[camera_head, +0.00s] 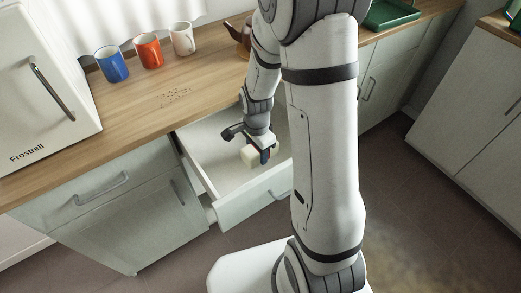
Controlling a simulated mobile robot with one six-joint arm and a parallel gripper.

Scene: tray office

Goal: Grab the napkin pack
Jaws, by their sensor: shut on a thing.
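The napkin pack (249,156) is a small cream block in the head camera view. My gripper (262,153) is shut on it, with dark fingers at its right side. The pack is held over the open drawer (232,207), toward its front. I cannot tell how high it is above the drawer's floor. My arm hides the right end of the drawer.
Blue (112,64), orange (149,51) and white (183,39) mugs stand on the wooden counter (110,127). A fridge (45,85) is at left. A brown teapot (238,33) and green tray (391,13) are at the back. The floor at right is clear.

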